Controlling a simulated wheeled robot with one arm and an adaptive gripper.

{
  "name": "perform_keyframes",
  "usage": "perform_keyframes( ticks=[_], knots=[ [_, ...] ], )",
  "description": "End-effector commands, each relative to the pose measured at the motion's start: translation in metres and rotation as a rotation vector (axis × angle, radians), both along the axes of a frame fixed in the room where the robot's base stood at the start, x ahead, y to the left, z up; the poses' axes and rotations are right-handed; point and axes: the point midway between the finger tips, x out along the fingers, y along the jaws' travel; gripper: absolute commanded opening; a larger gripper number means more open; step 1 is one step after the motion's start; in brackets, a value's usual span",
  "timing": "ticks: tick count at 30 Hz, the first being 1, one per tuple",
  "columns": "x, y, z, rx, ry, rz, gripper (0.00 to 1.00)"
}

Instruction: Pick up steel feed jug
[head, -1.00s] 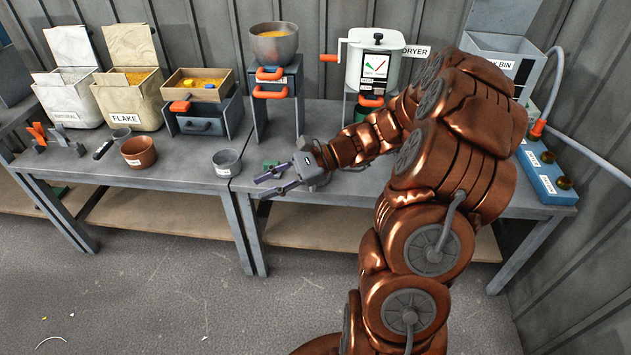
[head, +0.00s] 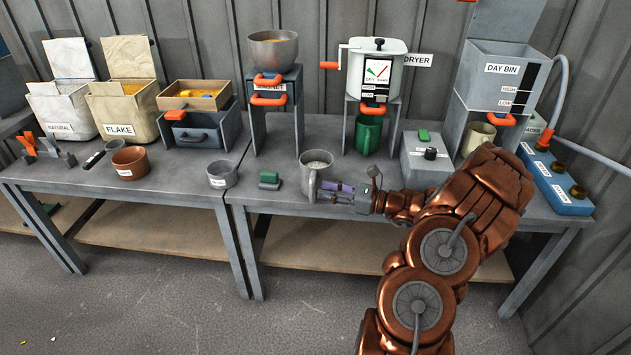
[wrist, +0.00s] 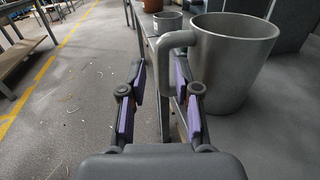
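The steel feed jug (head: 318,168) is a grey, upright mug-shaped vessel on the bench near its front edge, with pale grainy contents. Its handle faces the front of the bench. My gripper (head: 328,191) is low at the jug's front right, its purple-padded fingers pointing left toward the handle. In the wrist view, the jug (wrist: 235,62) fills the upper right. Its handle lies ahead of and between the spread fingertips of my gripper (wrist: 160,82), closer to the right finger. The gripper is open; I cannot tell whether a finger touches the handle.
A grey switch box (head: 425,155) stands to the right.

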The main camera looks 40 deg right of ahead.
Motion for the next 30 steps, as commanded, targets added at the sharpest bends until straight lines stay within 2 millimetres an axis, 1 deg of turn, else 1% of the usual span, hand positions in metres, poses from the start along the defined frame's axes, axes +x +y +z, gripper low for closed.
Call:
perform_keyframes(
  ticks=[7,12,15,21,23,30],
  knots=[
    [0.025,0.017,-0.009,0.0,0.002,0.004,0.32],
    [0.04,0.027,-0.008,-0.002,0.001,0.003,0.32],
    [0.043,0.029,-0.007,-0.001,0.0,0.002,0.32],
    [0.043,0.029,-0.007,-0.001,0.0,0.001,0.32],
    [0.043,0.028,-0.007,-0.002,0.0,0.001,0.27],
    [0.043,0.028,-0.007,-0.001,0.0,0.001,0.02]
  ],
)
